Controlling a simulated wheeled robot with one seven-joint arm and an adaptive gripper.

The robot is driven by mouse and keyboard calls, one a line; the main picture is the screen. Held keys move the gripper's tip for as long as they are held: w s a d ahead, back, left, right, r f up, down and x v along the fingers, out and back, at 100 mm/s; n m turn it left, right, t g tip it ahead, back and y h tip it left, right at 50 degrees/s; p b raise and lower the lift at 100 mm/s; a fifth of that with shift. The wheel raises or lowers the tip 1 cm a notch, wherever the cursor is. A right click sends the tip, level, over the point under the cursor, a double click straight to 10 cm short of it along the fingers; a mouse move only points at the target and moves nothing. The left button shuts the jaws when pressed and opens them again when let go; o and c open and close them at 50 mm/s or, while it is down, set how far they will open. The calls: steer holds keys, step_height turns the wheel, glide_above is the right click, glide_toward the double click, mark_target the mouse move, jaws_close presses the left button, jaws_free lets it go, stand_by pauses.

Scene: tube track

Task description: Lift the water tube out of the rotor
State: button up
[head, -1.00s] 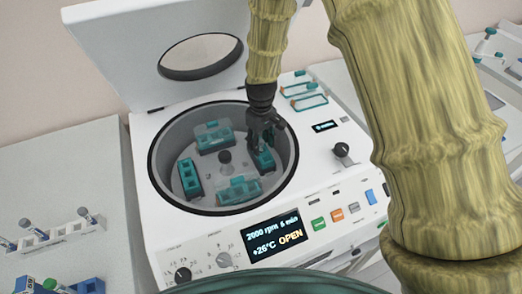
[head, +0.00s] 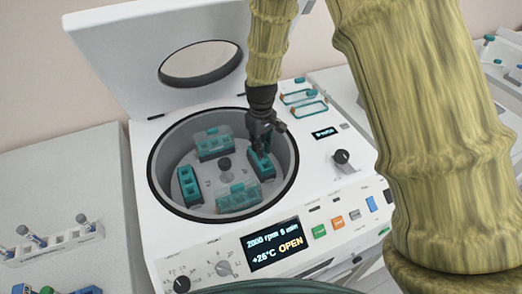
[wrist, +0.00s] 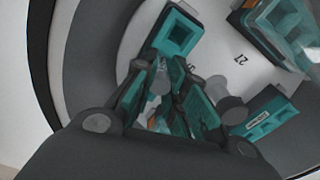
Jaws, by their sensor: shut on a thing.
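The rotor (head: 215,173) sits in the open bowl of the white centrifuge and carries several teal buckets. My gripper (head: 262,148) reaches down into the bowl, over the right-hand bucket (head: 263,165). In the wrist view my gripper (wrist: 168,88) has its fingers close together, shut on the water tube. The tube is almost wholly hidden between the fingers, and its label cannot be read. I cannot tell how far the tube stands out of its bucket.
The bowl rim (head: 155,190) surrounds the gripper closely. The raised lid (head: 110,55) stands behind it. The rotor's centre knob (head: 225,164) and the other buckets are near. A white rack (head: 60,243) with several tubes stands at the left.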

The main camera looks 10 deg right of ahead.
step_height(320, 180, up, 9)
steer(key=shift+f+b, duration=0.2)
steer(key=shift+b, duration=0.6)
steer(key=shift+r, duration=0.1)
step_height(320, 180, up, 4)
steer(key=p, duration=0.4)
steer(key=shift+r, duration=0.25)
